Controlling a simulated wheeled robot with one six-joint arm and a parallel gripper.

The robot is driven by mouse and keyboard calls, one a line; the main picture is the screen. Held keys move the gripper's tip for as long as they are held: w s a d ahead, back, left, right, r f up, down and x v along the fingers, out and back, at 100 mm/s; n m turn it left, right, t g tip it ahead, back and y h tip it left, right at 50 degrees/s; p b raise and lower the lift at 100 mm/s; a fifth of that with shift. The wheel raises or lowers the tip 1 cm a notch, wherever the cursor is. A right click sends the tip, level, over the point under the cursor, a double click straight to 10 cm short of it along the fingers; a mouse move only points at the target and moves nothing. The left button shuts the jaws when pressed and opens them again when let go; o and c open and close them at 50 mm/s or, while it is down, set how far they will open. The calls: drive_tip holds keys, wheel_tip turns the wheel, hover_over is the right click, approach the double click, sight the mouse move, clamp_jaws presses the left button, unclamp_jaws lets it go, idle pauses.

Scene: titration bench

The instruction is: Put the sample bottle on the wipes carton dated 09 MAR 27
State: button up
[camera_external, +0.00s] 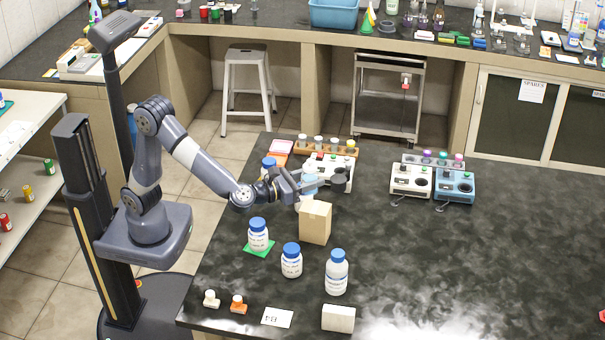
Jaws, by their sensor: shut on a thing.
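My gripper (302,187) is at the arm's end, just above and behind a tan carton (315,224). It is shut on a pale blue thing (309,181), partly hidden by the jaws; I cannot tell for sure that it is the sample bottle. The tan carton stands upright on the dark bench; no date on it is readable. White bottles with blue caps stand nearby: one on a green mat (258,236), one in front of it (291,262), and a taller one (337,274) to the right. Another blue cap (268,163) shows behind my arm.
A white block (338,318), a card marked B4 (277,318) and two small stoppers (238,304) lie near the front edge. A white instrument (328,168) and a vial rack (319,143) stand behind the gripper. Two more instruments (410,181) stand right. The bench's right front is clear.

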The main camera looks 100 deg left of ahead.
drive_tip(key=w+a+r, duration=0.1)
drive_tip(key=a, duration=0.2)
hover_over(316, 207)
drive_tip(key=shift+n+g+y, duration=0.3)
drive_tip(key=shift+y, duration=0.1)
wheel_tip(316, 207, down, 5)
drive_tip(key=shift+f, duration=2.3)
drive_tip(key=shift+f, duration=0.15)
drive_tip(key=o, duration=1.1)
